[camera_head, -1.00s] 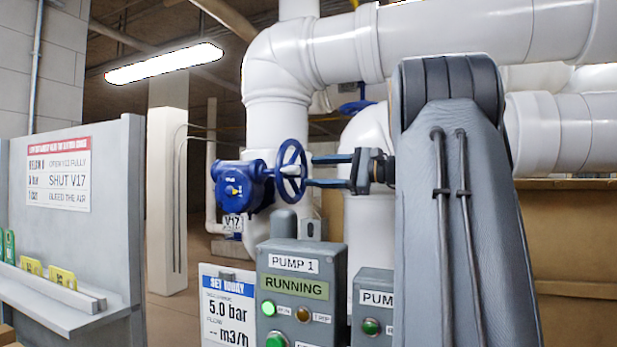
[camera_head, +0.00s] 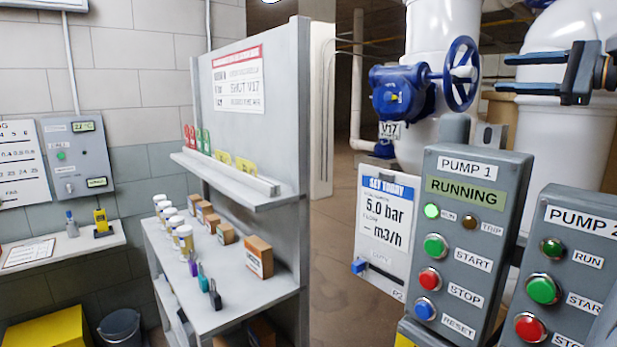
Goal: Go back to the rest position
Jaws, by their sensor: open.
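My gripper (camera_head: 508,74) is at the upper right of the head view, its two dark fingers spread apart and pointing left. It is open and nothing shows between the fingers. The blue valve V17 (camera_head: 401,95) with its blue handwheel (camera_head: 461,73) is on the white pipe just left of my fingertips. A gap shows between the fingertips and the wheel. Most of my arm is outside the right edge of the picture.
The grey PUMP 1 box (camera_head: 468,240) and PUMP 2 box (camera_head: 565,265) stand below my gripper. A set-today board (camera_head: 385,235) hangs beside them. At left, a grey shelf unit (camera_head: 215,290) carries bottles and small boxes. Open floor (camera_head: 335,230) lies between shelf and pumps.

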